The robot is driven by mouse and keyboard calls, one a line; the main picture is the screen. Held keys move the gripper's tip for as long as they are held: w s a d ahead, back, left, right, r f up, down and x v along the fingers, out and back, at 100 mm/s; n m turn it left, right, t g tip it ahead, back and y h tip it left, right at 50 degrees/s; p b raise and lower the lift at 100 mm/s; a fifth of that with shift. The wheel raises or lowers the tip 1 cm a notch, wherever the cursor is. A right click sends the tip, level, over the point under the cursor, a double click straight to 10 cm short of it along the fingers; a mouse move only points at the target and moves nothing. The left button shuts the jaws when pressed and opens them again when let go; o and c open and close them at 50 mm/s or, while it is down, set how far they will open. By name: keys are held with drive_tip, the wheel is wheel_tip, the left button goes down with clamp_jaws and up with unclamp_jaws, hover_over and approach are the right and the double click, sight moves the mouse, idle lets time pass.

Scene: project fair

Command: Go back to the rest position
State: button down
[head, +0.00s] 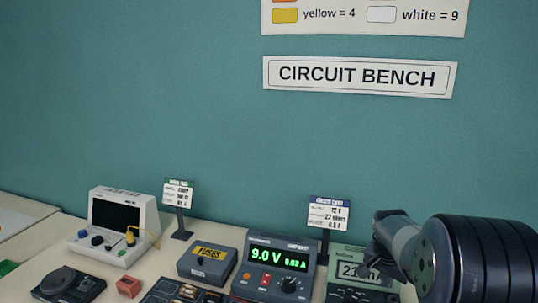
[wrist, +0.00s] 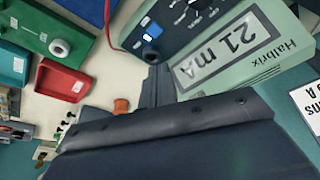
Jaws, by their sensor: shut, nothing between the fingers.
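My gripper (head: 385,240) shows at the right of the head view, dark and in front of the green meter. Its fingertips are hard to make out there. In the wrist view my gripper (wrist: 155,85) is a dark shape pointing up from the bottom, its fingers together with nothing between them. The pale green meter (wrist: 245,60) lies close beside the fingers in that view, its display turned on its side and reading 21 mA. In the head view the meter (head: 340,291) is partly hidden by my arm. Whether the gripper touches it, I cannot tell.
A power supply (head: 279,267) reads 9.0 V and 0.03 A. Sign stands rise behind. A red tray (wrist: 62,80) shows in the wrist view.

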wheel_tip(320, 180, down, 8)
drive_tip(key=b, duration=0.5)
wheel_tip(320, 180, up, 8)
drive_tip(key=p, duration=0.6)
